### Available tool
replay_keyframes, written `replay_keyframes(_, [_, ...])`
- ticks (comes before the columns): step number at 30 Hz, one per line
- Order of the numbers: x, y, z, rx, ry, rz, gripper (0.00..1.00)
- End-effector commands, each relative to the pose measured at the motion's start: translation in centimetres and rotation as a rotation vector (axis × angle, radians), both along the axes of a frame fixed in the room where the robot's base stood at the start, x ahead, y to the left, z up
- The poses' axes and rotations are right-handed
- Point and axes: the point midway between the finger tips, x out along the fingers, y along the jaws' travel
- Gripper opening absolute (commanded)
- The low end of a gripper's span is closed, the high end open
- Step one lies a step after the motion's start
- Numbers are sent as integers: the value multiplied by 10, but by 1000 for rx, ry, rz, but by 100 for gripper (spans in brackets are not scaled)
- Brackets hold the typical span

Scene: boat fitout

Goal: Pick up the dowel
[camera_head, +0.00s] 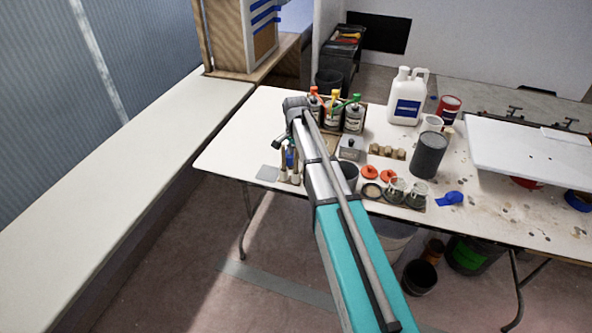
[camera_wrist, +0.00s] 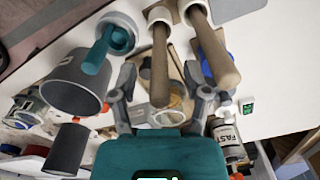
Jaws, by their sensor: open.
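Two tan wooden rods that look like dowels stand in pale round holders at the near left edge of the table; in the head view one (camera_head: 283,158) is left of the other (camera_head: 295,170). In the wrist view one rod (camera_wrist: 160,66) runs down toward the gap between my fingertips, and a thicker-looking rod (camera_wrist: 215,48) lies to its right. My gripper (camera_wrist: 162,84) is open, with nothing clearly held. I cannot tell whether a finger touches a rod. In the head view my arm hides most of the gripper.
A teal-handled tool (camera_wrist: 97,50) and a grey cup (camera_wrist: 77,80) are left of the rods in the wrist view. Bottles (camera_head: 333,113), a white jug (camera_head: 408,95) and a dark can (camera_head: 428,155) crowd the table (camera_head: 225,150). Its left corner is bare.

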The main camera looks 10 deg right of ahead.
Motion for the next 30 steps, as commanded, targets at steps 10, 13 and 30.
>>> replay_keyframes(10, [0, 0, -13, 0, 0, 0, 61])
replay_keyframes(13, [0, 0, -12, 0, 0, 0, 61])
replay_keyframes(30, [0, 0, -12, 0, 0, 0, 33])
